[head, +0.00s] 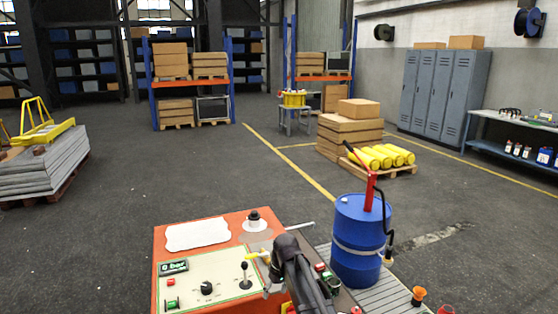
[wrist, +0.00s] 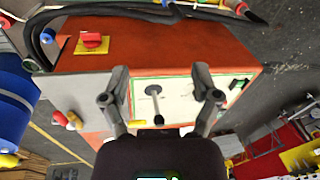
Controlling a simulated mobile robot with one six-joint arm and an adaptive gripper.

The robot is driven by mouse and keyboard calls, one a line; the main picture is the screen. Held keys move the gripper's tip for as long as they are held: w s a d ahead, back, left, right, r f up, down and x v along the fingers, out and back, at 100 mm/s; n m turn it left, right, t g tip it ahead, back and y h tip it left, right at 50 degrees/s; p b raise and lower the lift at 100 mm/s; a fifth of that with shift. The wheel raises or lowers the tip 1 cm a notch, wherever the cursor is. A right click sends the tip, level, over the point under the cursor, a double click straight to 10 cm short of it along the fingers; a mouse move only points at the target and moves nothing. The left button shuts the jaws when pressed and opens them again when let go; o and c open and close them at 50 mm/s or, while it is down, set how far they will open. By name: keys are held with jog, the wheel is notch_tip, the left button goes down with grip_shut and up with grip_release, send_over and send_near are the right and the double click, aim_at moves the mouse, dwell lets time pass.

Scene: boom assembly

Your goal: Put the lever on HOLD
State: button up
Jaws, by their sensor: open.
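The lever (head: 245,271), a short metal stick with a black knob, stands on the cream panel (head: 225,296) of the orange console (head: 163,245). In the wrist view the lever (wrist: 154,101) appears between the two fingers of my gripper (wrist: 160,82), which are wide apart and empty. A gap shows on both sides of the lever, and no contact is visible; I cannot tell the height of the fingers above it. In the head view my dark arm is at the console's right side, right of the lever. No HOLD marking is legible.
Another black knob (head: 254,216) stands behind. A blue drum (head: 355,265) with a red-handled pump is at the right. A red switch (wrist: 92,41) and black hoses (wrist: 125,10) show in the wrist view.

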jog(key=s+d+f+m+h+b, duration=0.1)
jog(key=s+d+f+m, duration=0.1)
jog(key=s+d, duration=0.6)
jog(key=s+d+f+m+h+b, duration=0.1)
jog(key=s+d+m, duration=0.3)
jog(key=s+d, duration=0.5)
jog(key=shift+d+f+b, duration=0.35)
jog(key=shift+d+b, duration=0.15)
jog(key=shift+d, duration=0.2)
dwell(1.6)
